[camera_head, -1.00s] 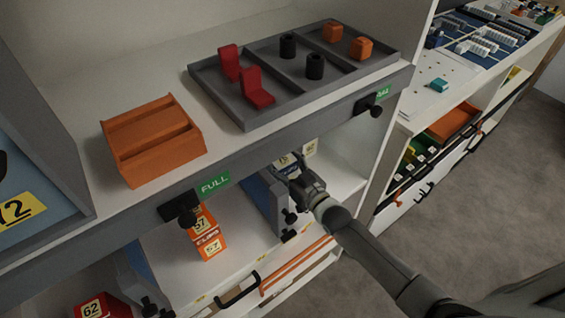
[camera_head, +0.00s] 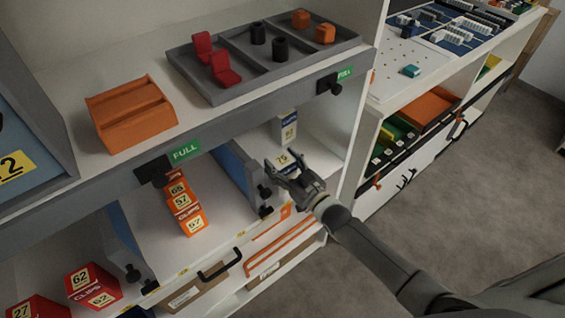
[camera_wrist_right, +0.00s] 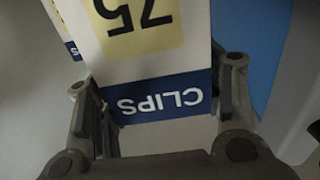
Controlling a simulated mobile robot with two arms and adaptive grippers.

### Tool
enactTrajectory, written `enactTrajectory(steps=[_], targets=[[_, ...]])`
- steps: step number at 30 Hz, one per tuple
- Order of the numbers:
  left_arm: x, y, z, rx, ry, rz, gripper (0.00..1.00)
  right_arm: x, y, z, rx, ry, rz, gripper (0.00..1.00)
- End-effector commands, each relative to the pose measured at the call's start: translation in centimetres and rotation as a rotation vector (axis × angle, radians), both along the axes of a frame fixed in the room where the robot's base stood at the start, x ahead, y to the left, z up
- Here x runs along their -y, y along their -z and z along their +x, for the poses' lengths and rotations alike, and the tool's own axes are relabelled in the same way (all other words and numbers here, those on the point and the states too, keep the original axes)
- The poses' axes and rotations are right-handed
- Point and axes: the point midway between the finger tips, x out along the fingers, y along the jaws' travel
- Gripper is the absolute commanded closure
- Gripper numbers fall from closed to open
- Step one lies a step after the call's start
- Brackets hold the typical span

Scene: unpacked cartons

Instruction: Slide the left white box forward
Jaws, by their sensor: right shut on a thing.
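A white box with a yellow 75 label and a blue CLIPS band (camera_head: 286,157) is on the shelf under the tray ledge, right of a blue-grey divider. My right gripper (camera_head: 284,170) is shut on it from the front. In the right wrist view the box (camera_wrist_right: 140,63) sits between the fingers of my right gripper (camera_wrist_right: 155,90), its printing upside down. A second white box (camera_head: 288,128) stands farther back on the same shelf; a part of it shows in the wrist view (camera_wrist_right: 62,25). My left gripper is not in view.
The blue-grey divider (camera_head: 238,165) with dark knobs stands close left of the held box. Orange boxes (camera_head: 186,208) stand left of it. The floor right is clear.

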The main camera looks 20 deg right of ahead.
Motion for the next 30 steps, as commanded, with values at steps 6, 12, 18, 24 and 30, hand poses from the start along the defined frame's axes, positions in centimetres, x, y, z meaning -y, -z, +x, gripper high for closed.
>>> enactTrajectory(steps=[6, 12, 18, 24, 30], targets=[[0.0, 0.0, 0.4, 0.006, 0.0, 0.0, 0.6, 0.0, -0.1, 0.0, 0.001, 0.0, 0.0, 0.31], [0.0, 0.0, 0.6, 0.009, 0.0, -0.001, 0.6, 0.0, -0.1, 0.0, 0.001, 0.0, 0.0, 0.15], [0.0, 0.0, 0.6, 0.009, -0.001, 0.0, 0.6, 0.0, -0.1, 0.0, 0.001, 0.0, 0.0, 0.15], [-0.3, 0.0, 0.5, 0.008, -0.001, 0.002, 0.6, 0.3, 0.0, -0.8, 0.0, 0.0, 0.0, 0.15], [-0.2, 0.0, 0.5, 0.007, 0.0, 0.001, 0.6, 1.3, 0.2, -3.8, -0.003, 0.0, -0.001, 0.15]])
